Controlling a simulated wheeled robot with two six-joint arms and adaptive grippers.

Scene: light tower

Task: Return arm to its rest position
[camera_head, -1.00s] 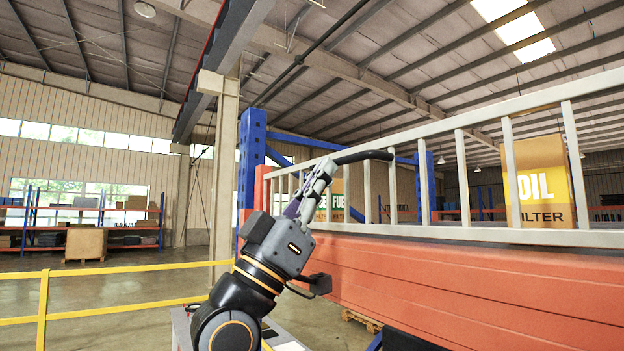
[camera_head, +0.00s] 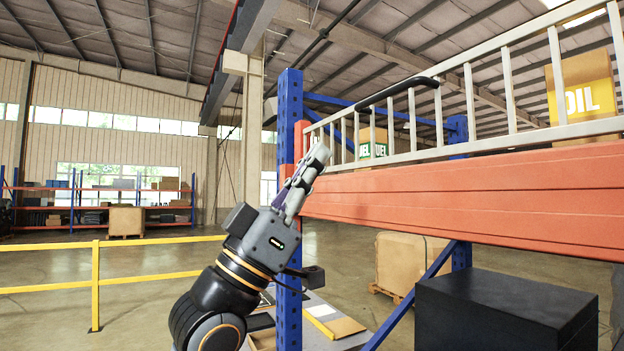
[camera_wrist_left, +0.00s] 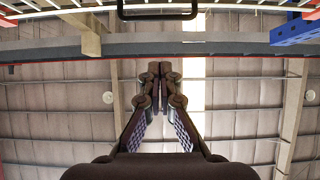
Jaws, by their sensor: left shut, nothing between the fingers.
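My left gripper (camera_head: 316,157) points up and to the right in the head view, in front of the left end of the orange shelf beam (camera_head: 480,196). Its fingers are together with nothing between them. In the left wrist view the gripper (camera_wrist_left: 153,70) also shows shut, pointing toward the ceiling. The black handle (camera_head: 397,92) on the white railing (camera_head: 505,85) is up and to the right of the fingertips, apart from them. A dark handle-like bar (camera_wrist_left: 157,14) also shows at the top of the left wrist view. My right gripper is not in view.
A blue upright post (camera_head: 290,100) stands right behind my left gripper. A black box (camera_head: 505,310) is at lower right, and cartons (camera_head: 582,85) stand behind the railing. A yellow barrier (camera_head: 95,285) runs at left.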

